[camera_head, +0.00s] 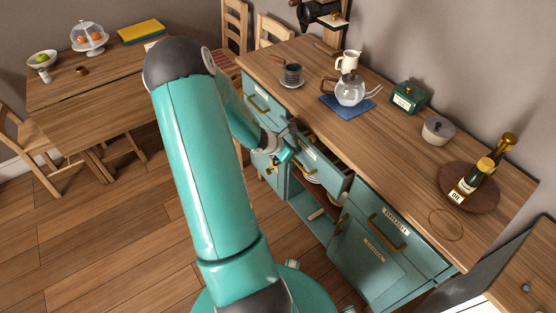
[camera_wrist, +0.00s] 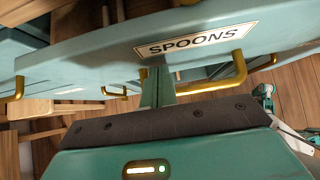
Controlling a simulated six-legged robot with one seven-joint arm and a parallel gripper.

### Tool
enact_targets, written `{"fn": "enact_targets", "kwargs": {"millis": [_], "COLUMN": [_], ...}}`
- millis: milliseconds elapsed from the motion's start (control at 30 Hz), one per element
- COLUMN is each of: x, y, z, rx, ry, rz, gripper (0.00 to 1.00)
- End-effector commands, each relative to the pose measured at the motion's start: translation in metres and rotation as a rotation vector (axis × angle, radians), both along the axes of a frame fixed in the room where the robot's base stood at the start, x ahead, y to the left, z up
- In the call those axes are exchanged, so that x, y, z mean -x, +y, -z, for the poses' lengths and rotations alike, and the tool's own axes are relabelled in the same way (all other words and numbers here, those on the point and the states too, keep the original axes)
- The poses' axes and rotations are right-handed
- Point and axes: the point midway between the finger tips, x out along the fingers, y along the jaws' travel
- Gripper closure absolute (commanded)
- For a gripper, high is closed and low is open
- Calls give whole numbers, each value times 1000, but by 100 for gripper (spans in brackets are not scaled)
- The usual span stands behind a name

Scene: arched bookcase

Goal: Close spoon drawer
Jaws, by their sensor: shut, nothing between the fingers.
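The spoon drawer (camera_head: 322,171) is teal and stands partly pulled out of the counter's middle section, its dark inside showing. In the wrist view its front (camera_wrist: 105,60) fills the upper part, with a white label (camera_wrist: 190,40) reading SPOONS and a brass handle (camera_wrist: 215,84). My gripper (camera_head: 291,147) is at the drawer front in the head view. In the wrist view the shut fingers (camera_wrist: 158,88) point at the drawer front beside the handle, with nothing held. I cannot tell whether the fingertips touch the front.
The wooden countertop (camera_head: 300,102) above holds a glass pot (camera_head: 350,91), a dark cup (camera_head: 291,75) and a tray with bottles (camera_head: 468,188). Another closed drawer (camera_head: 386,229) is to the right.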

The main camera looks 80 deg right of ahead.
Motion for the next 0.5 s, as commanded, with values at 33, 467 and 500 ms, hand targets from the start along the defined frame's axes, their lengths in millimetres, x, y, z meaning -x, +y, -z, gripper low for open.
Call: {"fn": "enact_targets", "kwargs": {"millis": [33,467,500], "x": [7,33,34], "y": [-8,-36,-36], "z": [0,0,-1], "rx": [1,1,2], "ry": [0,0,1], "rz": [2,1,1], "gripper": [100,100,100]}}
